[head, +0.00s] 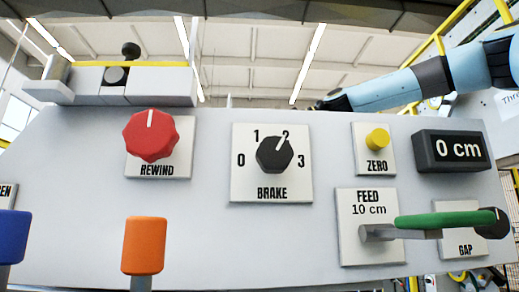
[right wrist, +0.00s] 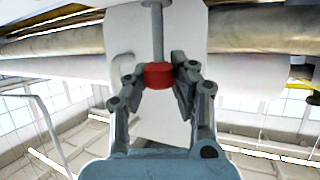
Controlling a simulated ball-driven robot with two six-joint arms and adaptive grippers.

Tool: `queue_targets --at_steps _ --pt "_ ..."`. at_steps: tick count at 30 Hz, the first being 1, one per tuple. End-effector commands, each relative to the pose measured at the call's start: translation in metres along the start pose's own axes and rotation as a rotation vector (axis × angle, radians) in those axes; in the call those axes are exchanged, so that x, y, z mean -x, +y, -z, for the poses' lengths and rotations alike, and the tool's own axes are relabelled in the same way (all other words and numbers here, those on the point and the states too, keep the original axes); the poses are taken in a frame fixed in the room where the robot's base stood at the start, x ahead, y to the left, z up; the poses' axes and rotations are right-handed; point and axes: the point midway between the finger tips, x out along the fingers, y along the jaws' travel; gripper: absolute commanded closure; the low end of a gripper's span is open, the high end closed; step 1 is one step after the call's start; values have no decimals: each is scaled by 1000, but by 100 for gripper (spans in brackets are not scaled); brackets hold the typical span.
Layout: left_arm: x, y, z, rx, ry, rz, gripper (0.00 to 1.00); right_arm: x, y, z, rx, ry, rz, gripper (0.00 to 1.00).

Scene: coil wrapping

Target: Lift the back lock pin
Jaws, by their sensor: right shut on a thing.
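In the right wrist view, a red cylindrical knob (right wrist: 158,76) sits on the end of a thin grey rod (right wrist: 157,35), which I take to be the back lock pin. My right gripper (right wrist: 159,82) is shut on the red knob, one finger on each side. The rod runs in front of a white plate (right wrist: 189,30). In the head view, my right arm reaches behind the top edge of the control panel (head: 220,240), and its gripper is hidden there. My left gripper is in neither view.
The panel carries a red rewind knob (head: 151,136), a black brake knob (head: 275,155) pointing at 2, a yellow zero button (head: 377,138), a 0 cm display (head: 453,150) and a green feed handle (head: 440,220). Large rollers (right wrist: 262,30) flank the white plate.

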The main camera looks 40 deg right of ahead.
Motion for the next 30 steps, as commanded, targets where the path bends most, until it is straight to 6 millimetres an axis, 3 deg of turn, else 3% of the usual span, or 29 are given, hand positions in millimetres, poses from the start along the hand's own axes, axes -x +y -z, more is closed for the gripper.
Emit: queue_targets --at_steps 9,17,18,24,30 --pt "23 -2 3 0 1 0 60 12 0 28 1 1 -2 100" --pt "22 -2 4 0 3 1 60 12 1 29 1 5 -4 100" --pt "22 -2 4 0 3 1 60 12 1 29 1 5 -5 76" --pt "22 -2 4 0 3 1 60 12 1 28 1 3 -4 50" --pt "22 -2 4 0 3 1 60 12 1 27 0 1 -2 50"
